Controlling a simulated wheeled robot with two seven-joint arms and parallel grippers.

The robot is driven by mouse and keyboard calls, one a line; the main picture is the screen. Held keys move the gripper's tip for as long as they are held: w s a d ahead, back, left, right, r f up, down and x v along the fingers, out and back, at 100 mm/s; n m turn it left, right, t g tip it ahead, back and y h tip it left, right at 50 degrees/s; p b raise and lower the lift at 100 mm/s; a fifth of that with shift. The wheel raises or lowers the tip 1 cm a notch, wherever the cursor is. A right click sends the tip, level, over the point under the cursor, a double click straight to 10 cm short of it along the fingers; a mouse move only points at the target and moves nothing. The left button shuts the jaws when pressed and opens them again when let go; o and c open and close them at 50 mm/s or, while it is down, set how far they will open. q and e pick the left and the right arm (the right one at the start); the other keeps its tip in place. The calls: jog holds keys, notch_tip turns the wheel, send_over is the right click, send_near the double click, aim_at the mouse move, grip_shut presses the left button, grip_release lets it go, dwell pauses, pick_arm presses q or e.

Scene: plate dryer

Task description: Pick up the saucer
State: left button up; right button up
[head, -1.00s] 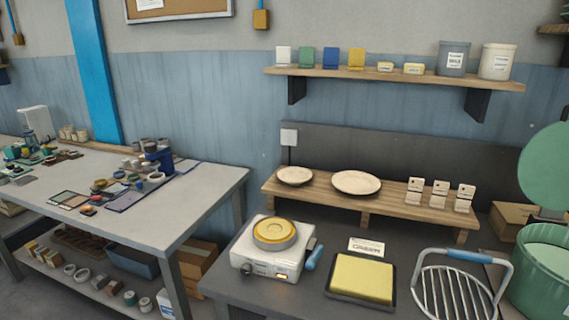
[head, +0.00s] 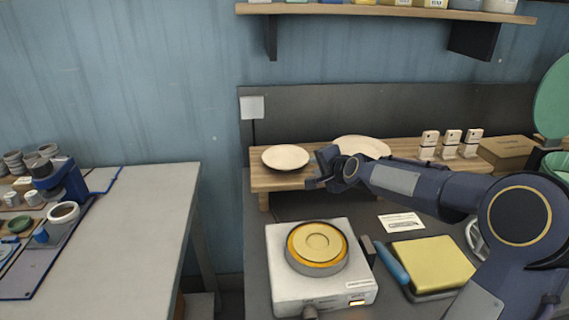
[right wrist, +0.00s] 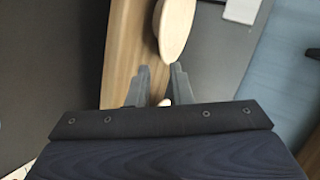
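The saucer (head: 286,157), a small cream dish, lies flat toward the left end of the wooden rack. My right gripper (head: 316,171) is just to the right of the saucer, over the rack, with its fingers pointing left toward it. In the right wrist view the two fingertips (right wrist: 160,70) are apart with nothing held between them. The saucer (right wrist: 174,28) shows just ahead of them, a small gap away. My left gripper is not in view.
A larger plate (head: 362,144) lies on the rack (head: 262,180) behind my right forearm, partly hidden. A hot plate (head: 320,278) with a round yellow-topped dish and a yellow sponge-like block (head: 432,262) stand in front. A wall shelf (head: 385,11) hangs above.

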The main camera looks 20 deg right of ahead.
aim_at(305, 163)
jog(key=shift+p+x, duration=0.35)
jog(key=shift+x, duration=0.5)
jog(key=p+x, duration=0.1)
jog(key=x, duration=0.4)
jog(key=shift+a+r, duration=0.1)
grip_shut()
